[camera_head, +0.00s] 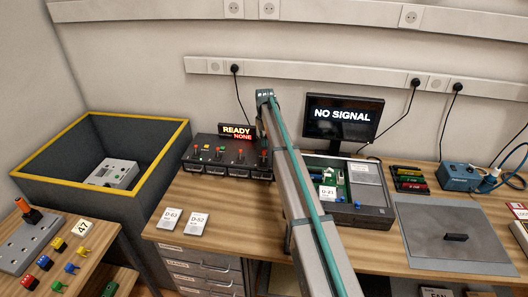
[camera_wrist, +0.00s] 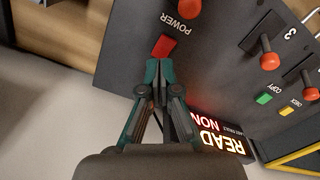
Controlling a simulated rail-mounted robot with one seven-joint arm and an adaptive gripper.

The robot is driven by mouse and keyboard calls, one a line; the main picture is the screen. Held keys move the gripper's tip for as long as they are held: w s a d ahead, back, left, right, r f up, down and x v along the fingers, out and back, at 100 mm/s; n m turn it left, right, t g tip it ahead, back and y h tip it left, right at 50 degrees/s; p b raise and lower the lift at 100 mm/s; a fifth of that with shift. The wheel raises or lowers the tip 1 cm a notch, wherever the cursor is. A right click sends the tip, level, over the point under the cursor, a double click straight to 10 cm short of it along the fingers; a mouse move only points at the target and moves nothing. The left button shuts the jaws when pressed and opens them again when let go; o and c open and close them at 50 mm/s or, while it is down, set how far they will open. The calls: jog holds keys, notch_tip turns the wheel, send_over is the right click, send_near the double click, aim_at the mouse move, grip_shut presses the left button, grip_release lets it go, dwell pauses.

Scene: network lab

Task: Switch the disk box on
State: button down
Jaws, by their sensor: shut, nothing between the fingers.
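The disk box (camera_head: 222,155) is a black case on the table, left of my arm in the head view. Several red-knobbed levers stand on its top. Its lit sign (camera_head: 237,132) reads READY and NONE. In the wrist view the box's dark top (camera_wrist: 215,60) shows the word POWER beside a red rocker switch (camera_wrist: 164,46). My gripper (camera_wrist: 158,66) is shut and empty. Its fingertips are right at the near edge of the red switch; I cannot tell whether they touch it. In the head view my arm hides the gripper.
A monitor (camera_head: 342,117) reading NO SIGNAL stands behind an open computer case (camera_head: 372,207), right of my arm. A grey bin with a yellow rim (camera_head: 150,160) stands at the left. Two labelled cards (camera_head: 193,222) lie in front of the disk box.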

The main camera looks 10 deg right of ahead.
aim_at(265, 150)
jog(key=shift+r+p, duration=0.75)
jog(key=shift+r, duration=1.35)
